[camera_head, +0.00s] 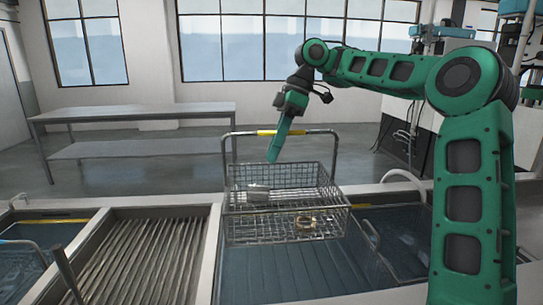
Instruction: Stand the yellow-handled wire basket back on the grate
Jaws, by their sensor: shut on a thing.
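The wire basket (336,222) is a silver mesh box with a tall hoop handle (335,150). The handle has a yellow grip (266,133) on its top bar. My gripper (274,152) reaches down at the grip and is shut on it; the exact contact is small and partly hidden by the green fingers. The basket looks upright over the middle tank (290,275). A grey metal part (258,192) and a brass-coloured ring (305,222) show inside it. The grate (140,255) of slanted metal bars lies to the left of the basket and looks empty.
A pale rim (206,255) separates the grate from the middle tank. Another tank (400,235) with a curved pipe (402,175) is at the right. A rod (66,272) stands at the grate's left. A metal table (135,112) is behind.

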